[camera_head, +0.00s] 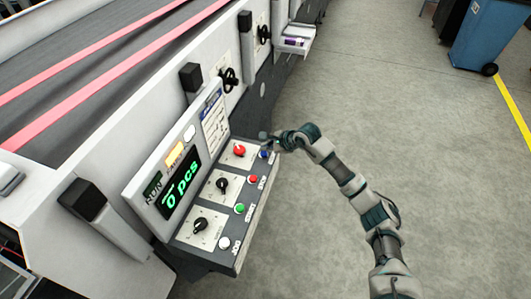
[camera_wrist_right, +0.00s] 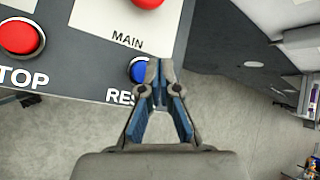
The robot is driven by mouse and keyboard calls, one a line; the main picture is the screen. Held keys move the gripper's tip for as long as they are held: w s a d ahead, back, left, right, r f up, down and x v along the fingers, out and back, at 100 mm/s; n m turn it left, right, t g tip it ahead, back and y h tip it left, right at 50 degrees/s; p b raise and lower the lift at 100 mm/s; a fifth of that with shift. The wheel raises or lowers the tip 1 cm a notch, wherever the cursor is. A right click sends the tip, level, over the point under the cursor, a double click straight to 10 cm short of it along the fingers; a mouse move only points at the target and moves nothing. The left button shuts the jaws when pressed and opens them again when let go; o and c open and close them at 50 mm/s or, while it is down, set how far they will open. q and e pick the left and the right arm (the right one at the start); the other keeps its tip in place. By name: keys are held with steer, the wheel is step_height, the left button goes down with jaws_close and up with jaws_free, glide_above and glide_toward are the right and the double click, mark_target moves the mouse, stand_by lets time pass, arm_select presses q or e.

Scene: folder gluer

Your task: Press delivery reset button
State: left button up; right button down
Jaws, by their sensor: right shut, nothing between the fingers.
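The blue reset button (camera_head: 264,154) sits at the far end of the button row on the control panel (camera_head: 232,243). In the right wrist view the blue button (camera_wrist_right: 138,71) shows beside the fingertips, partly hidden by them, above lettering that begins "RES". My right gripper (camera_head: 265,137) is shut and empty, its tips at the panel's edge close to the blue button. In the right wrist view the closed fingertips (camera_wrist_right: 160,68) overlap the button's right side; I cannot tell whether they touch it. My left gripper is not in view.
A red knob (camera_head: 239,150) marked MAIN is close by. A red stop button (camera_head: 252,179), a green button (camera_head: 239,208) and a white button (camera_head: 224,243) line the panel. A display (camera_head: 181,185) reads "0 pcs". The floor to the right is clear up to a blue bin (camera_head: 490,35).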

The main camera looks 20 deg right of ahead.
steer(key=shift+a, duration=0.15)
steer(key=shift+a+r, duration=0.1)
steer(key=shift+a, duration=0.3)
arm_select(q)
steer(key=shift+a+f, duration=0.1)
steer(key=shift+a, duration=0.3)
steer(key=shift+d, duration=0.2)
arm_select(e)
steer(key=shift+d, duration=0.35)
steer(key=shift+a+f+b, duration=0.2)
steer(key=shift+f+b, duration=0.15)
steer(key=shift+f, duration=0.05)
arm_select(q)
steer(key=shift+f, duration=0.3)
arm_select(e)
steer(key=shift+a, duration=0.15)
